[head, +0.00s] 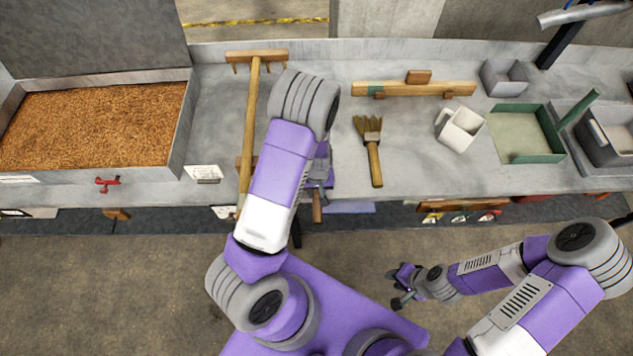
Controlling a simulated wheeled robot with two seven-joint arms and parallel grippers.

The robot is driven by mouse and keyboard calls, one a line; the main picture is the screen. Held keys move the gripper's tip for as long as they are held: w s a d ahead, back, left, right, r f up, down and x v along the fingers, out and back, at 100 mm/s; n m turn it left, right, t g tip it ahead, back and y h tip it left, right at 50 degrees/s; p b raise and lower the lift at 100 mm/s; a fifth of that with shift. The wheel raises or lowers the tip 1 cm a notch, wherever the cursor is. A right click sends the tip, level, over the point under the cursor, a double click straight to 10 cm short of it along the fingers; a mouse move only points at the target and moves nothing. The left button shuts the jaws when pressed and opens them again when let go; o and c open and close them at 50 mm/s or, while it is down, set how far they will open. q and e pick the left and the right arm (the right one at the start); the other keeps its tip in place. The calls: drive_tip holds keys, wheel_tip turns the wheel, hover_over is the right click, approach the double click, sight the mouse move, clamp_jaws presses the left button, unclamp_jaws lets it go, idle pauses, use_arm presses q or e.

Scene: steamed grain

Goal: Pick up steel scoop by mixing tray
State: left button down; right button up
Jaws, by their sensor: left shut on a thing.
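My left gripper (318,185) is at the counter's front edge, partly covered by my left arm. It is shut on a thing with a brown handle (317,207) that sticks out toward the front. This may be the steel scoop, but the arm hides its other end and no scoop bowl shows. The mixing tray (182,130), a grey tray of brown grain, stands at the left, apart from the gripper. My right gripper (393,288) is open and empty over the floor in front of the counter.
A long wooden rake (252,110) lies just left of my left arm. A brush (374,160), a wooden bar (415,89), a white jug (459,128) and a green-rimmed tray (527,158) are to the right. Bare counter (405,160) shows between brush and jug.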

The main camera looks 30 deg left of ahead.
idle(0.9)
use_arm(q)
wheel_tip(320, 180, up, 10)
drive_tip(key=p, duration=0.3)
idle(0.6)
idle(1.2)
drive_tip(key=c, duration=1.5)
unclamp_jaws()
clamp_jaws()
